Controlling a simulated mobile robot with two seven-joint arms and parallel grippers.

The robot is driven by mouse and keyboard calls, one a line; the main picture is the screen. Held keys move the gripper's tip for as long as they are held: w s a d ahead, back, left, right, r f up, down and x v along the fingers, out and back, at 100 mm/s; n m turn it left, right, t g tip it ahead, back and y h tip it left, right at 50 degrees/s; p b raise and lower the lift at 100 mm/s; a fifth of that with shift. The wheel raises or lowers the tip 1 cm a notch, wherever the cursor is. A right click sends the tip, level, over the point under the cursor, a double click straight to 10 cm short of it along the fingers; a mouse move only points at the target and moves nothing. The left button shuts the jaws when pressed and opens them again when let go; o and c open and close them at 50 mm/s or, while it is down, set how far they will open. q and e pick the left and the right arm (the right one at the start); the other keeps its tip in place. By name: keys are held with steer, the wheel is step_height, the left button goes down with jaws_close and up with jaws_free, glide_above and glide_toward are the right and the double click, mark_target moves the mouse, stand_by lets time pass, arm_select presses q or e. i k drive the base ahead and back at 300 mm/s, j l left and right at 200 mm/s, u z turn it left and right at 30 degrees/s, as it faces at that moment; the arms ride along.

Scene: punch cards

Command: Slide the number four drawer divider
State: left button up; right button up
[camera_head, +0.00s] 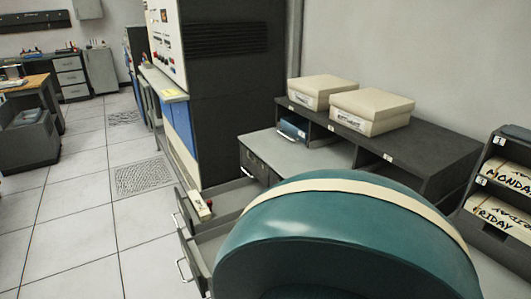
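An open grey drawer (232,196) sticks out to the left of the grey desk. A second drawer with a metal handle (181,268) is lower down, partly hidden by a large teal rounded shape. Neither of my grippers is in view.
The large teal rounded shape (335,240) with a cream band fills the lower front. Two cream boxes (372,110) stand on the dark shelf unit. A card rack (504,190) marked MONDAY and FRIDAY is at right. Tiled floor (80,215) at left is clear.

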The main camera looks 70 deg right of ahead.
mark_target(210, 202)
steer(key=z, duration=1.8)
steer(key=i+j, duration=0.2)
steer(key=j, duration=0.2)
steer(key=i+j+z, duration=0.1)
steer(key=j, duration=0.25)
steer(key=i+j, duration=0.25)
steer(key=j, duration=0.15)
steer(key=i+j+z, duration=0.1)
steer(key=j, duration=0.3)
steer(key=i+j, duration=0.15)
steer(key=i, duration=0.2)
steer(key=i+j, duration=0.15)
steer(key=i, duration=0.25)
steer(key=i+j, duration=0.15)
steer(key=i, duration=0.2)
